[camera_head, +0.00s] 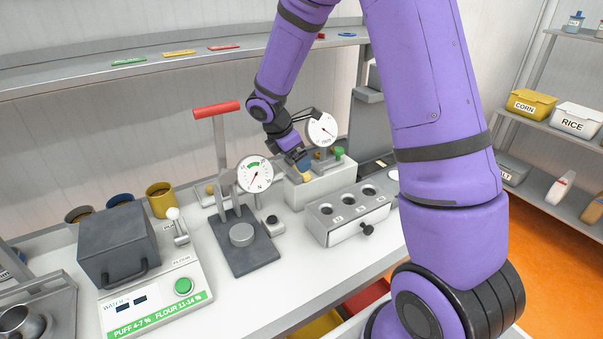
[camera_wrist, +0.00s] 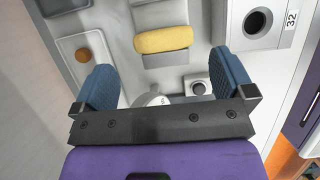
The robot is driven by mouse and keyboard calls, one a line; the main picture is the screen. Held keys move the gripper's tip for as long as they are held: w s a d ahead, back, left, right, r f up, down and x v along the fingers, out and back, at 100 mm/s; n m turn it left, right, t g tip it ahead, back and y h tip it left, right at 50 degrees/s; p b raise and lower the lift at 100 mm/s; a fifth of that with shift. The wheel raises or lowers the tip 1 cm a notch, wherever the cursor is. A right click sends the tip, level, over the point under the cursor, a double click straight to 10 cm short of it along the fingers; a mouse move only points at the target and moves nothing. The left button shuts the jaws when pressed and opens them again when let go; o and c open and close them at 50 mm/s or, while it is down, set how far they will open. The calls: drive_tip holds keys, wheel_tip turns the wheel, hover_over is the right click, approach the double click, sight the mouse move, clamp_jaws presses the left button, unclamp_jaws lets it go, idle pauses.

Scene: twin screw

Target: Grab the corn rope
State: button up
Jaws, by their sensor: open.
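The corn rope is most likely the short yellow roll (camera_wrist: 163,39) in the wrist view. It lies on a grey and white support, crosswise to my gripper. My gripper (camera_wrist: 165,80) is open, its two blue fingers apart with nothing held between them. The roll is ahead of the fingertips, in line with the gap between them. In the head view my gripper (camera_head: 297,157) is low over the pale machine (camera_head: 322,188) with the white dial. A tan-yellow bit beside the fingers there may be the roll; it is mostly hidden.
A white box with round holes (camera_head: 347,215) stands right of the machine. A press with a red handle (camera_head: 217,108) and dial stands left. A tray (camera_wrist: 68,47) with an orange-brown ball (camera_wrist: 83,55) shows in the wrist view. A shelf (camera_head: 180,62) runs above the bench.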

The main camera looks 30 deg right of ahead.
drive_tip(key=x, duration=0.5)
drive_tip(key=shift+s+d, duration=0.1)
drive_tip(key=shift+s, duration=0.05)
drive_tip(key=shift+c, duration=0.2)
drive_tip(key=c, duration=0.6)
drive_tip(key=shift+r, duration=0.1)
drive_tip(key=shift+c, duration=0.2)
